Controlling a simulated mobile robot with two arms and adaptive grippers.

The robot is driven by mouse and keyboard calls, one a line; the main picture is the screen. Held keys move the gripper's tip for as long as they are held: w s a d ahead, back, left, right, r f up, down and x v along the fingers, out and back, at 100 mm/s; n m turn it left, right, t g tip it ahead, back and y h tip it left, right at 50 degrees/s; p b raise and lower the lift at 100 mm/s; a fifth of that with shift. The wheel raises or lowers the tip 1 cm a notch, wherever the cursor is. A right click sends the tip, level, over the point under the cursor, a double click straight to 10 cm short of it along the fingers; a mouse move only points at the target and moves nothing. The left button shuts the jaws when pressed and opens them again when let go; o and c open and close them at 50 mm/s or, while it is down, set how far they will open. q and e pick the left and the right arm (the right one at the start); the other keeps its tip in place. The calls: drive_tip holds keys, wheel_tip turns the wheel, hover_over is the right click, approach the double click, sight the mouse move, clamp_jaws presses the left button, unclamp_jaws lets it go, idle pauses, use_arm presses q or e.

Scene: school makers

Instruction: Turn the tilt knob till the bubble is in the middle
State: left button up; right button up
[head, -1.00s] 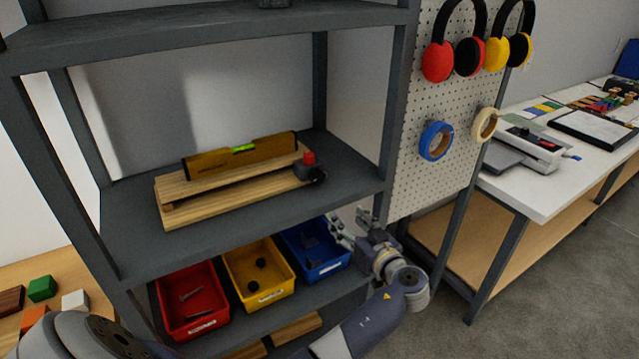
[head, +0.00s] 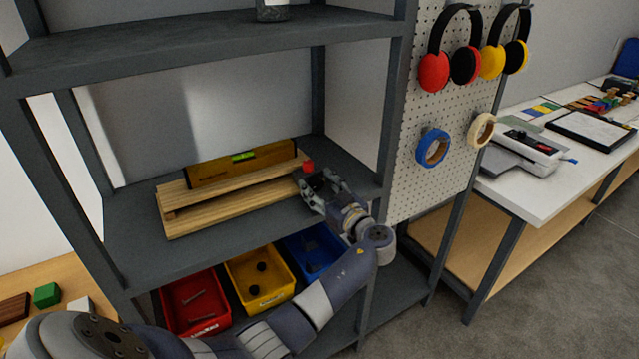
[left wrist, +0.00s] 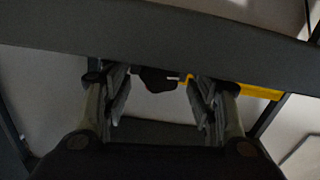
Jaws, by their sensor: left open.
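A yellow-brown spirit level (head: 205,172) with a green vial (head: 243,157) lies on a wooden tilt stand (head: 225,207) on the middle shelf. The vial is too small to show where its bubble sits. A red cap (head: 308,167) shows at the stand's right end; the black knob there is mostly hidden by my left gripper (head: 310,187). In the left wrist view my left gripper (left wrist: 160,88) is open, its fingers apart, with the dark knob (left wrist: 157,78) seen in the gap between them. Contact cannot be told. My right gripper is not in view.
The grey shelf unit's post (head: 392,120) stands right of the gripper, and the upper shelf (head: 190,40) spans above. Red (head: 215,325), yellow (head: 270,301) and blue bins (head: 335,262) sit below. A pegboard (head: 410,185) with earmuffs and tape is at right.

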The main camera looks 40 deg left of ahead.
use_arm(q)
drive_tip(key=c, duration=1)
drive_tip(key=shift+f+m+b, duration=0.1)
drive_tip(key=shift+m+b, duration=0.2)
drive_tip(key=shift+b, duration=0.15)
drive_tip(key=shift+c, duration=0.2)
drive_tip(key=shift+m+b, duration=0.6)
drive_tip(key=shift+m, duration=0.1)
drive_tip(key=shift+w+r+m+b, duration=0.15)
drive_tip(key=shift+m+b, duration=0.35)
drive_tip(key=shift+m, duration=0.6)
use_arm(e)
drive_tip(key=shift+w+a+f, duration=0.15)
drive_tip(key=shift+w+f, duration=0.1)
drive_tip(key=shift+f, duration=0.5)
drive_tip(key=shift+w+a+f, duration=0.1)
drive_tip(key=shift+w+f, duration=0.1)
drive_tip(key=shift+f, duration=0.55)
use_arm(q)
drive_tip(key=o, duration=1)
drive_tip(key=shift+o, duration=0.2)
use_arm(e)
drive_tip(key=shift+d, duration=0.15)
